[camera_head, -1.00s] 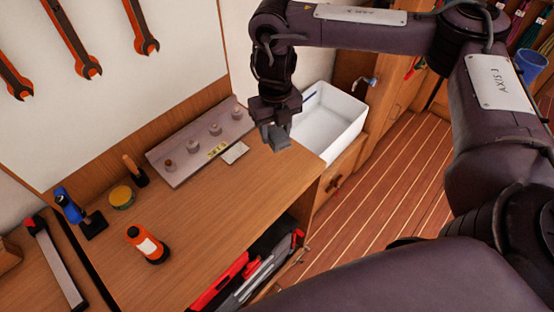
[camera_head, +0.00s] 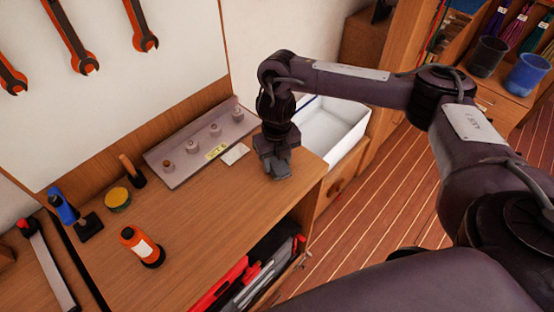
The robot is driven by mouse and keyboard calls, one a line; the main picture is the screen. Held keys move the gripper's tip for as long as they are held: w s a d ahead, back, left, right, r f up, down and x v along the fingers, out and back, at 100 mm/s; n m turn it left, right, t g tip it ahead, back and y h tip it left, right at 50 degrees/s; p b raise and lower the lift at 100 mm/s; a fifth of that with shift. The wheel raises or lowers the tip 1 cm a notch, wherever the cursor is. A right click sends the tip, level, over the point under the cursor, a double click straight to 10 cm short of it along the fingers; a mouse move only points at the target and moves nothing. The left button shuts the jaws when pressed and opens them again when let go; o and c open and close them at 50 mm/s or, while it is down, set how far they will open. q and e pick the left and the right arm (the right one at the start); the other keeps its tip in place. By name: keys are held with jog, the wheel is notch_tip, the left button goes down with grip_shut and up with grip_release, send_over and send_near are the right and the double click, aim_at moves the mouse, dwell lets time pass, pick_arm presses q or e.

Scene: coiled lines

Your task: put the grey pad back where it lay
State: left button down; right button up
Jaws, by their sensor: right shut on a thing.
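My right gripper (camera_head: 276,160) points down over the right end of the wooden bench top (camera_head: 210,220). It is shut on the grey pad (camera_head: 279,173), a small dark grey block at its fingertips. The pad is low, at or just above the wood; I cannot tell if it touches. A pale flat square (camera_head: 235,154) lies on the bench just left of the gripper, apart from it. My left gripper is not in view.
A grey rack with several knobs (camera_head: 200,146) stands along the back. An orange bottle (camera_head: 141,245), a yellow-topped tin (camera_head: 118,198) and a blue tool (camera_head: 72,211) stand at left. A white sink (camera_head: 330,132) lies beyond the bench's right edge.

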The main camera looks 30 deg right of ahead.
aim_at(277, 161)
jog(key=shift+f, duration=0.15)
jog(key=o, duration=1)
jog(key=shift+o, duration=0.2)
jog(key=shift+r, duration=0.25)
notch_tip(277, 161, up, 12)
jog(key=p, duration=0.2)
jog(key=shift+f, duration=0.15)
